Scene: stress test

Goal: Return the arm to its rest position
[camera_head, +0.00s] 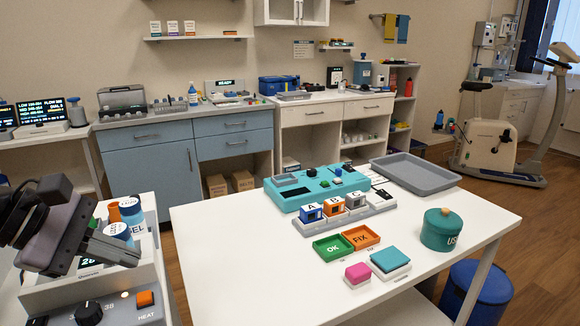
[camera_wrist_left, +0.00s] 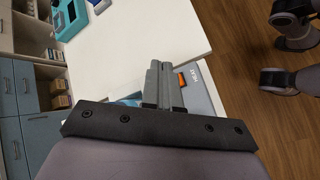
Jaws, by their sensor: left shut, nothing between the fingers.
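My left gripper (camera_head: 128,250) is at the lower left in the head view, over the grey device with a knob on the side table. Its grey fingers are shut together with nothing between them. The shut fingers also show in the left wrist view (camera_wrist_left: 160,82), with the device and its orange button beyond them. I cannot tell whether the fingers touch the device. My right gripper does not show in either view.
Blue-and-white labelled containers (camera_head: 130,209) stand close behind the left gripper. The white table (camera_head: 240,250) to its right holds a teal case (camera_head: 285,197), small trays and a teal pot (camera_head: 443,232). Its left front part is clear. A blue bin (camera_head: 478,292) stands at right.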

